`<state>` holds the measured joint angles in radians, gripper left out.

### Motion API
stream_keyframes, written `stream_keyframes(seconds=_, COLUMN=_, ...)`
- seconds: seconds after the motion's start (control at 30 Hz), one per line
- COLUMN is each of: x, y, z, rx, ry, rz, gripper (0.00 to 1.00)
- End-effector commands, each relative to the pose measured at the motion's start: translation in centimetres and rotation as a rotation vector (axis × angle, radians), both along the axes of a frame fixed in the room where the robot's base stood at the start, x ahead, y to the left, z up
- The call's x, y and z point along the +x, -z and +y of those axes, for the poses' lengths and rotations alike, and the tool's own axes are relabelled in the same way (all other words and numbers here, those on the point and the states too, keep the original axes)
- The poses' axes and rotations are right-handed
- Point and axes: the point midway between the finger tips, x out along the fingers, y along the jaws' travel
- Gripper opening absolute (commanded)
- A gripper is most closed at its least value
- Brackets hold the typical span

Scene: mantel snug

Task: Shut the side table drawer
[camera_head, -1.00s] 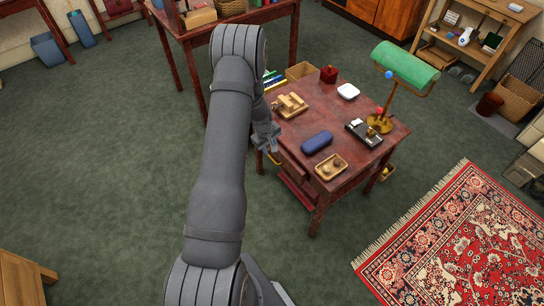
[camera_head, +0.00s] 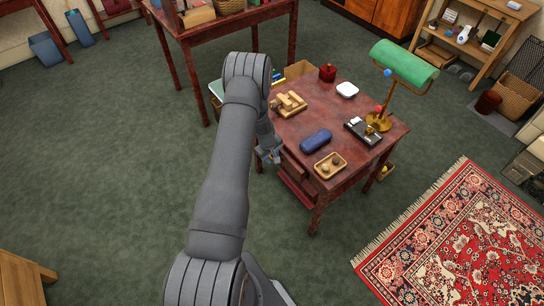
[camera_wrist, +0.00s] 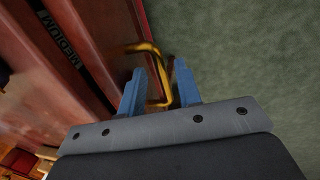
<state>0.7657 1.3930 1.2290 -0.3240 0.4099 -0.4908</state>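The reddish-brown side table (camera_head: 350,128) stands right of centre in the head view. Its drawer side faces left, partly hidden by my arm. In the wrist view the red-brown drawer front (camera_wrist: 105,35) fills the upper left and carries a brass handle (camera_wrist: 159,72). My gripper (camera_head: 270,158) is beside that side, below the tabletop edge. In the wrist view the blue fingers of my gripper (camera_wrist: 159,90) are apart, with the handle between them, nearer the right finger. I cannot tell how far out the drawer stands.
The tabletop holds a green lamp (camera_head: 404,62), a blue case (camera_head: 316,141), a small tray (camera_head: 330,166) and wooden blocks (camera_head: 289,104). A taller table (camera_head: 235,30) stands behind. A patterned rug (camera_head: 460,245) lies at right. The green carpet (camera_head: 120,160) at left is clear.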

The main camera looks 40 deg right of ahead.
Motion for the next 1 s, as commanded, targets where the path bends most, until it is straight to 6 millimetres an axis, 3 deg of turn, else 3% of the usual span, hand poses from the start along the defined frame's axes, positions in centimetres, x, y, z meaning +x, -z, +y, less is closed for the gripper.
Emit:
stream_keyframes(seconds=0.03, x=0.0, y=0.0, z=0.0, rx=0.000, ry=0.000, rz=0.000, gripper=0.21)
stream_keyframes(seconds=0.13, x=0.0, y=0.0, z=0.0, rx=0.000, ry=0.000, rz=0.000, gripper=0.01)
stream_keyframes(seconds=0.17, x=0.0, y=0.0, z=0.0, rx=0.000, ry=0.000, rz=0.000, gripper=0.00)
stream_keyframes(seconds=0.4, x=0.0, y=0.0, z=-0.3, rx=0.000, ry=0.001, rz=0.001, gripper=0.00)
stream_keyframes(seconds=0.63, x=-0.1, y=0.0, z=-3.1, rx=0.000, ry=0.002, rz=0.002, gripper=0.00)
stream_keyframes(seconds=0.9, x=-0.1, y=0.0, z=-3.4, rx=-0.003, ry=0.000, rz=-0.001, gripper=0.00)
stream_keyframes(seconds=0.93, x=-0.1, y=0.0, z=-3.5, rx=-0.003, ry=0.000, rz=-0.001, gripper=0.17)
stream_keyframes(seconds=1.0, x=-0.1, y=0.0, z=-3.4, rx=-0.003, ry=0.001, rz=0.000, gripper=0.30)
